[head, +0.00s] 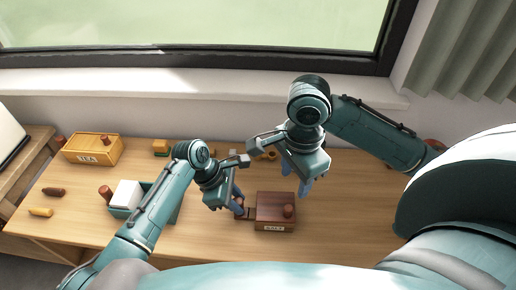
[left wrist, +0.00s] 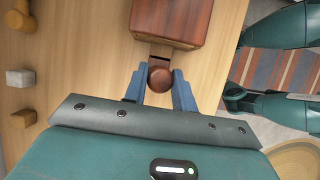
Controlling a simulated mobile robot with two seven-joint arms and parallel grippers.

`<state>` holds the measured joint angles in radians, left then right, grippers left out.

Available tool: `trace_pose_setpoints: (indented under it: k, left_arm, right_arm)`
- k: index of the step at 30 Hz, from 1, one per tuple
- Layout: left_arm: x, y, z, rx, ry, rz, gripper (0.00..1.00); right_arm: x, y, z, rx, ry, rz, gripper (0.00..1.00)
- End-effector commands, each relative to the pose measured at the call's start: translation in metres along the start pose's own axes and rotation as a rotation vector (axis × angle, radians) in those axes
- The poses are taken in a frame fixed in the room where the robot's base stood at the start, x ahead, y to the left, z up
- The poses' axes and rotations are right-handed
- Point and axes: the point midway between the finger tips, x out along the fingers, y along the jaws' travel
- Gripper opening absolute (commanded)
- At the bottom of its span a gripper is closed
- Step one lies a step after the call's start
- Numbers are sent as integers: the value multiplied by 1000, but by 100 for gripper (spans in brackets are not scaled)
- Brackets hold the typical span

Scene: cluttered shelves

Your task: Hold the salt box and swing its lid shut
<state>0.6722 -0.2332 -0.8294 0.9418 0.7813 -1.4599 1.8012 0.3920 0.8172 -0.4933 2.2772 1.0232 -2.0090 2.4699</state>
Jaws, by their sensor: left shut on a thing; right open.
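The dark red-brown salt box (head: 275,203) stands on the wooden table, with a pale label on its front. A round knob (head: 288,211) shows at the right of its top. The top looks covered, but I cannot tell whether the lid is fully down. My left gripper (head: 238,206) is at the box's left side. In the left wrist view its blue fingers (left wrist: 160,85) are shut on a round brown handle knob (left wrist: 160,74) joined to the box (left wrist: 172,20) by a short bar. My right gripper (head: 304,187) is open and empty, just behind the box's right side.
A yellow tea box (head: 92,150) stands at the back left. Small brown and yellow pieces (head: 41,212) lie at the far left. Table right of the salt box is clear.

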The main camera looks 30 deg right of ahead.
Motion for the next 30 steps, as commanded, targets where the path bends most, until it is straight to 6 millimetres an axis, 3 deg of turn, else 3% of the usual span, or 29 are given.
trace_pose_setpoints:
  k: [7, 8, 17, 25, 30]
  left_arm:
    - [5, -4, -5, -6, 8, -10, 0]
    - [5, -4, -5, -6, 8, -10, 27]
    - [2, -1, -2, -3, 3, -4, 52]
    - [-1, 0, -1, -1, 1, -1, 52]
    - [-21, 0, -1, 0, 1, 1, 52]
  right_arm:
    - [1, 0, 0, 0, -1, 0, 46]
    - [1, 0, 0, 0, -1, 0, 46]
    - [1, 0, 0, 0, -1, -1, 46]
    - [0, 0, 0, 0, -1, -1, 46]
    - [0, 0, 0, 0, -1, -1, 46]
